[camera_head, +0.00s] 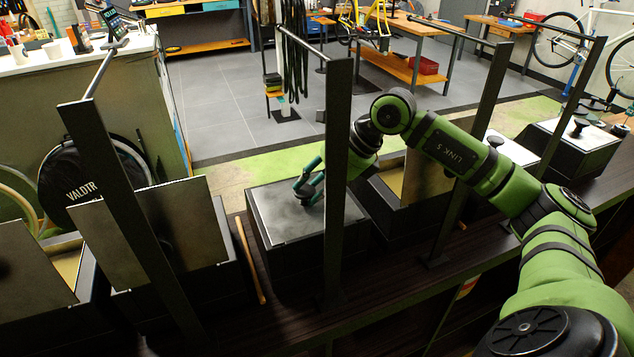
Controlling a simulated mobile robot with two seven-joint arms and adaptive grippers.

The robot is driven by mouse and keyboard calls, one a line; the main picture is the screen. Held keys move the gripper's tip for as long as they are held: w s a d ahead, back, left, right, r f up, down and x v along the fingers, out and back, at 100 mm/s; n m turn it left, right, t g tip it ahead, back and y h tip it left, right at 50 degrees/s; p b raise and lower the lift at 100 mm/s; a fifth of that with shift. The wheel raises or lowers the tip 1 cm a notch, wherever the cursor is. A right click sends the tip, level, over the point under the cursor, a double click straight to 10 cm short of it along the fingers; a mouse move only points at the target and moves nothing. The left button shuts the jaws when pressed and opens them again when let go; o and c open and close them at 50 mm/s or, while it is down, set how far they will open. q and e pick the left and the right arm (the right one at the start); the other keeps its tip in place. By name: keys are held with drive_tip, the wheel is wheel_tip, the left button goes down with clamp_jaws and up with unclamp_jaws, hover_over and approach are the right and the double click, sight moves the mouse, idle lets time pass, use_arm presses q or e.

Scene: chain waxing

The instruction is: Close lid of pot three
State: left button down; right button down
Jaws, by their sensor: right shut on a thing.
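The third pot from the left is a dark square box (290,262) on the dark bench, in the middle of the head view. Its grey metal lid (276,222) lies flat, or nearly flat, across its top. My right gripper (308,192) reaches over from the right and is shut on the dark knob of this lid. The fingers hide most of the knob. A post (338,170) hides part of the lid's right side. My left gripper is not in view.
Two pots at left have raised lids (25,255) (160,240). A pot (385,197) right of the middle one is open, behind my arm. A closed pot (572,145) stands at far right. A wooden stick (250,262) lies left of the middle pot. Dark posts rise between pots.

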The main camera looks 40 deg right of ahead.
drive_tip(key=c, duration=1.1)
unclamp_jaws()
drive_tip(key=shift+a+f, duration=0.2)
drive_tip(key=shift+a, duration=0.1)
drive_tip(key=o, duration=0.4)
drive_tip(key=shift+w+a, duration=0.1)
drive_tip(key=shift+a, duration=0.05)
drive_tip(key=shift+w+a, duration=0.15)
drive_tip(key=shift+w, duration=0.1)
drive_tip(key=shift+s+d, duration=0.15)
drive_tip(key=shift+d, duration=0.1)
drive_tip(key=shift+d+r, duration=0.15)
drive_tip(key=shift+r, duration=0.1)
drive_tip(key=v, duration=1.1)
drive_tip(key=shift+s+r, duration=0.15)
drive_tip(key=shift+r, duration=0.1)
